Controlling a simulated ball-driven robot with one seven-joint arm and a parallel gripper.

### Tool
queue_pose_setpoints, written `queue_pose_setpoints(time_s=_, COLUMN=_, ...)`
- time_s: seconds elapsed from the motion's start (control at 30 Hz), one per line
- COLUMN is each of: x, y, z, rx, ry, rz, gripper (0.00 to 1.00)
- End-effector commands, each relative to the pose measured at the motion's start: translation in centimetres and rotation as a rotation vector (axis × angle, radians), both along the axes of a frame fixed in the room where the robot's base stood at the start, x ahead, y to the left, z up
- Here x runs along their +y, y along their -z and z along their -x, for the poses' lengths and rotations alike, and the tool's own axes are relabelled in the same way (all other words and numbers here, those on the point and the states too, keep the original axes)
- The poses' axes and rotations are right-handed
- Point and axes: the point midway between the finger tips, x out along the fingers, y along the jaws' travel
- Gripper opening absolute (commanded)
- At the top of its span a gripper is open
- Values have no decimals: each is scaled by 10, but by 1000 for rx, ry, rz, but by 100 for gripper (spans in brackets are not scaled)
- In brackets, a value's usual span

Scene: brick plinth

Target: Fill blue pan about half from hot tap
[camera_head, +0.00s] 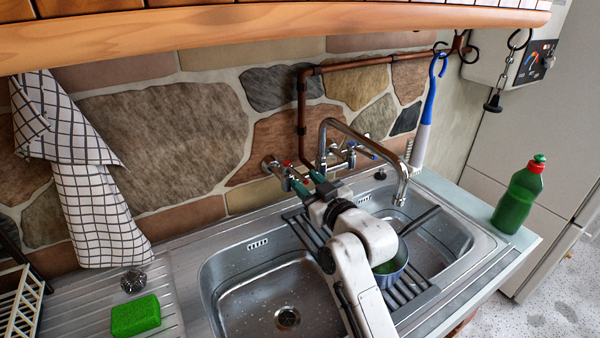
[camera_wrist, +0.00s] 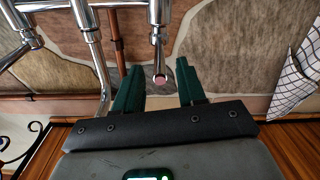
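The blue pan (camera_head: 398,262) sits on the dark slatted rack over the sink, below the chrome spout (camera_head: 402,190). My arm hides part of it; its dark handle points up and right. The inside looks greenish; I cannot tell the water level, and I see no stream from the spout. The hot tap (camera_head: 286,164), marked red, is at the left of the wall mixer. My gripper (camera_head: 307,179) is right by it. In the wrist view the gripper (camera_wrist: 158,72) is open, and the red-ended tap (camera_wrist: 160,79) appears between its green fingertips; I cannot tell whether they touch.
The blue-marked tap (camera_head: 374,156) is on the mixer's right. A blue-and-white brush (camera_head: 428,112) hangs beside it. A green bottle (camera_head: 518,197) stands at right, a green sponge (camera_head: 136,316) lies on the drainer. A wooden shelf (camera_head: 270,35) overhangs the wall.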

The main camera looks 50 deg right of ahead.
Motion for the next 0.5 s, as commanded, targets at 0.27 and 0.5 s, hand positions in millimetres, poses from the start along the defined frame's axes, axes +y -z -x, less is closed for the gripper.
queue_pose_setpoints(time_s=0.27, x=-8, y=-1, z=-30, rx=0, ry=0, rz=-1, gripper=40)
queue_pose_setpoints(time_s=0.5, x=-9, y=0, z=-33, rx=0, ry=0, rz=0, gripper=40)
